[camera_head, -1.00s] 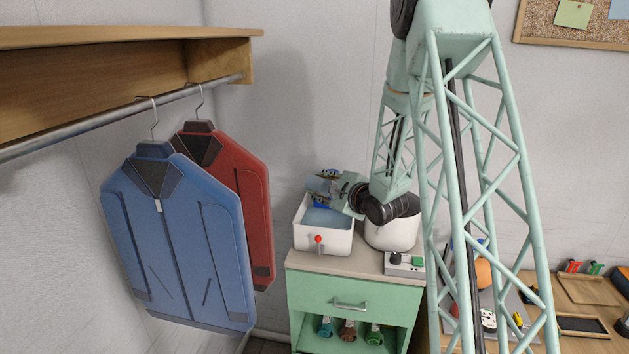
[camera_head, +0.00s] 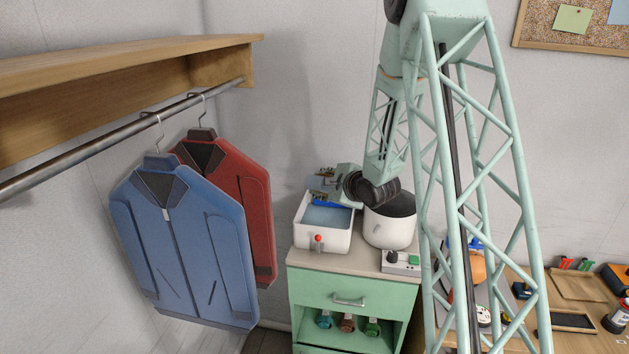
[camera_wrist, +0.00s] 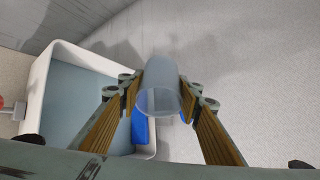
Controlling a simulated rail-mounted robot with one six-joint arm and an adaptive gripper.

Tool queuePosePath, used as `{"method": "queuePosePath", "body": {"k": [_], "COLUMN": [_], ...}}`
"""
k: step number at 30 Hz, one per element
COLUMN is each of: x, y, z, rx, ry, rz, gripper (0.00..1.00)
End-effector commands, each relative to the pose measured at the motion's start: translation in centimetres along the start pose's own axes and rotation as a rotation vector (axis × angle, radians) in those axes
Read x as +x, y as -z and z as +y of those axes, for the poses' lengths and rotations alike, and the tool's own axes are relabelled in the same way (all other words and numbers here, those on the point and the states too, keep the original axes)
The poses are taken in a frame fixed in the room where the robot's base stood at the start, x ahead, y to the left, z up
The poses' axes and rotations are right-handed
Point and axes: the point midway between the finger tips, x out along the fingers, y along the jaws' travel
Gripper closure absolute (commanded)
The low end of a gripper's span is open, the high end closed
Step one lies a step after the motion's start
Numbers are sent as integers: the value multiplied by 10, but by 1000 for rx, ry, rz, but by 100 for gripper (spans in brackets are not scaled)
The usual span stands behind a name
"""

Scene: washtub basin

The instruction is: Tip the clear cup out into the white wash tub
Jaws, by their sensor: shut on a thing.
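The clear cup (camera_wrist: 160,88) is a see-through cylinder between my fingers in the wrist view. My gripper (camera_wrist: 163,92) is shut on it. In the head view my gripper (camera_head: 324,179) is above the back of the white wash tub (camera_head: 322,239); the cup is not clear there. The tub is rectangular, holds pale blue-grey water and has a red knob on its front. In the wrist view the tub (camera_wrist: 50,58) is on the left, and the cup appears just right of its rim. I cannot tell whether the cup holds anything.
A blue piece (camera_head: 326,204) shows at the tub's back. A round white pot (camera_head: 388,233) stands right of the tub, close to my wrist. A small switch box (camera_head: 402,262) sits in front on the green cabinet (camera_head: 352,293). Jackets (camera_head: 185,245) hang at left.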

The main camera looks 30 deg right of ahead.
Motion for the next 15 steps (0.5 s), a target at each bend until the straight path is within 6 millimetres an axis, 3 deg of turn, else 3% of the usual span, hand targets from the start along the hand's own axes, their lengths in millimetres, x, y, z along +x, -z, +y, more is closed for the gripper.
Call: {"method": "queuePosePath", "body": {"k": [15], "x": [-2], "y": [-4], "z": [-5], "rx": [-29], "ry": [-67], "rz": [55], "gripper": [81]}}
